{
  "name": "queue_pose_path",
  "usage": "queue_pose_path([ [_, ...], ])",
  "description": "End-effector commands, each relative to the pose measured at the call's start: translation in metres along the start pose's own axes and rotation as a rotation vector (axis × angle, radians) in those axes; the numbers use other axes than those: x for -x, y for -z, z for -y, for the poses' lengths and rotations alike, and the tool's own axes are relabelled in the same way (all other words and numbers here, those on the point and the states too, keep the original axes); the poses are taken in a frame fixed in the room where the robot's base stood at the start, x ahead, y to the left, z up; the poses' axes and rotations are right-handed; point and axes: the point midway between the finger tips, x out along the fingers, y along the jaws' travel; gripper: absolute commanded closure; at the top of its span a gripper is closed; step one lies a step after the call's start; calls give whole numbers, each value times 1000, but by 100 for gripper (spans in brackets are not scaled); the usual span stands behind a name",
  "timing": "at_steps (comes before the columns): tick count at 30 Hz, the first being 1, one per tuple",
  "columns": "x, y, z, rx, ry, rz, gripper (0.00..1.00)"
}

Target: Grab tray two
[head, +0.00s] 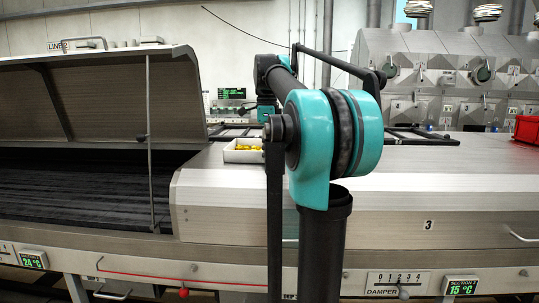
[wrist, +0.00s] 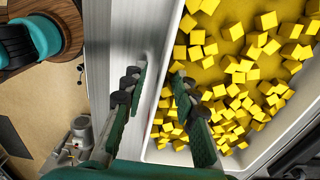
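A white tray (head: 230,155) holding yellow cubes sits on the metal top of the dryer, partly hidden behind my arm in the head view. No number shows on it, so I cannot tell whether it is tray two. In the wrist view the tray's white wall (wrist: 161,100) runs down the middle, with many loose yellow cubes to its right. My gripper (wrist: 159,72) is open, with one finger on each side of that wall as seen from above. I cannot tell whether the fingers touch it. The head view does not show the fingertips clearly.
A raised hood (head: 100,90) stands open over a dark bed at the left. Dark frames (head: 425,137) lie on the dryer top behind my arm. A red container (head: 526,129) is at the far right. The metal top right of my arm is mostly clear.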

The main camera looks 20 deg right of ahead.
Motion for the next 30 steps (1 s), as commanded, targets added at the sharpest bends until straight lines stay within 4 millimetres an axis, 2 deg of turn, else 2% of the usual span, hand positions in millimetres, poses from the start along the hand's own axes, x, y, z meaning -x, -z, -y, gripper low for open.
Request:
queue_pose_path([
  [7,-1,0,0,0,0,0,73],
  [14,-1,0,0,0,0,0,100],
  [30,-1,0,0,0,1,0,100],
])
